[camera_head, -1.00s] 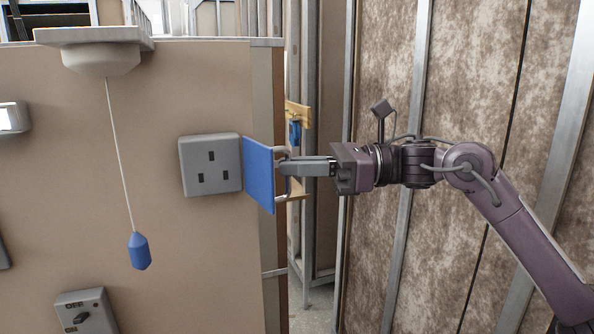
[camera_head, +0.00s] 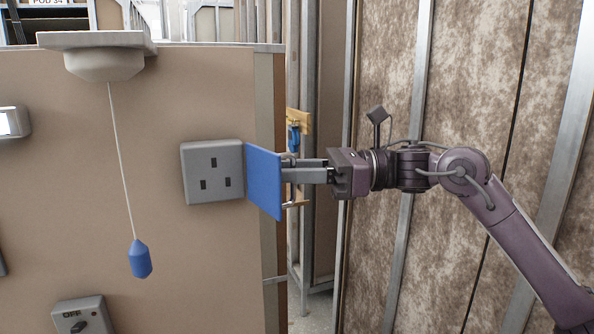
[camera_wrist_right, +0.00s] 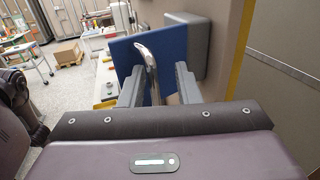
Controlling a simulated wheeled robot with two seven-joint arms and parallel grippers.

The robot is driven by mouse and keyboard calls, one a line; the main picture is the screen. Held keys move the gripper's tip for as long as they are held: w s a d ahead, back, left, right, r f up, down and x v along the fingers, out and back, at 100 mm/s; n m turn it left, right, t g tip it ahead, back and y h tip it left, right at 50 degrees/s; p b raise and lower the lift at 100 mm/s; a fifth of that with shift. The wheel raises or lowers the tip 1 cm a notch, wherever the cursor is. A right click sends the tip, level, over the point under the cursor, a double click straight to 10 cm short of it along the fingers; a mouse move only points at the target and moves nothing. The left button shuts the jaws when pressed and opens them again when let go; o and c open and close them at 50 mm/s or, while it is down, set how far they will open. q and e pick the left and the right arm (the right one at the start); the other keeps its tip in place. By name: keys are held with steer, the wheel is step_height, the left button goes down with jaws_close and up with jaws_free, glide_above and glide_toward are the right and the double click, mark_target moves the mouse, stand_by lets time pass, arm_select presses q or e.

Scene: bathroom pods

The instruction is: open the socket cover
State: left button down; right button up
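The grey socket (camera_head: 212,170) is on the beige wall panel, its three slots uncovered. Its blue cover (camera_head: 264,180) stands swung out at the socket's right edge. In the right wrist view the blue cover (camera_wrist_right: 172,48) is ahead, with the grey socket box (camera_wrist_right: 188,38) behind it. A curved metal handle (camera_wrist_right: 148,58) on the cover sits between the fingers of my right gripper (camera_wrist_right: 158,80). These fingers are apart, with gaps beside the handle. In the head view my right gripper (camera_head: 288,174) is at the cover's right side, its tips partly hidden. My left gripper is not in view.
A pull cord with a blue weight (camera_head: 139,258) hangs left of the socket from a ceiling-type fitting (camera_head: 103,62). A grey switch (camera_head: 85,316) is below. The panel's right edge (camera_head: 265,100) is close to the cover. A brown board wall (camera_head: 460,80) stands behind my right arm.

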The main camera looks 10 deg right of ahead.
steer(key=s+d+b, duration=0.1)
steer(key=d+b, duration=0.1)
steer(key=d, duration=0.5)
steer(key=shift+s+d, duration=0.25)
steer(key=shift+d, duration=0.15)
